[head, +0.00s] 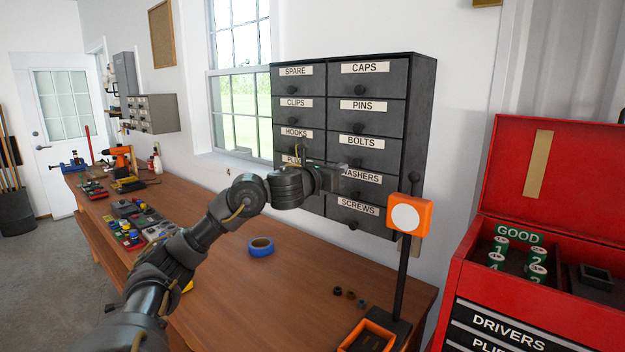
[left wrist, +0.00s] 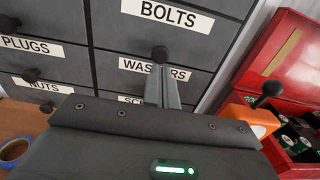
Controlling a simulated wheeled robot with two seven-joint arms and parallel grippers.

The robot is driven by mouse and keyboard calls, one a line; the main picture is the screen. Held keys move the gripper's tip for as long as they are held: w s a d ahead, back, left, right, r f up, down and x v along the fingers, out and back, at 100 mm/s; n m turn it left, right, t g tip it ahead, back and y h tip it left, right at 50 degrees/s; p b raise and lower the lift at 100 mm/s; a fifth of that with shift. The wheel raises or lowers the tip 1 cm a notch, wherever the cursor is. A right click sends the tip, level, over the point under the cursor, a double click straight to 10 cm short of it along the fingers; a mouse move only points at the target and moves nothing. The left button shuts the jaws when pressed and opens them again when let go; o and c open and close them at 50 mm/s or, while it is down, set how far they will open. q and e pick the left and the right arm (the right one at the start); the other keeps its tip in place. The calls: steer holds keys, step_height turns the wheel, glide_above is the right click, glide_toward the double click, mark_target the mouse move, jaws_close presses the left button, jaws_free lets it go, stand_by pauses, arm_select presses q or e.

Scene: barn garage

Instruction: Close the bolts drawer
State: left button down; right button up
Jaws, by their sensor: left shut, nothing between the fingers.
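The bolts drawer (head: 385,155) is in the right column of a dark grey cabinet (head: 420,120), below PINS and above WASHERS. Its front looks flush or nearly flush with its neighbours; I cannot tell a small gap. In the left wrist view the bolts drawer (left wrist: 205,35) is at the top, with a dark round knob (left wrist: 160,53) below its label. My left gripper (head: 345,172) is shut and empty in front of the cabinet. In the left wrist view its fingertips (left wrist: 162,72) overlap the WASHERS label, just below that knob; contact is unclear. My right gripper is out of view.
An orange box with a white disc (head: 405,216) on a dark post stands close right of the cabinet. A red tool chest (head: 550,180) is farther right. Blue tape (head: 261,247) lies on the wooden bench (head: 290,300). The bench before the cabinet is mostly clear.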

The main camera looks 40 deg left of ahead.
arm_select(q)
steer(key=s+b, duration=0.2)
steer(key=s, duration=0.7)
steer(key=shift+d, duration=0.35)
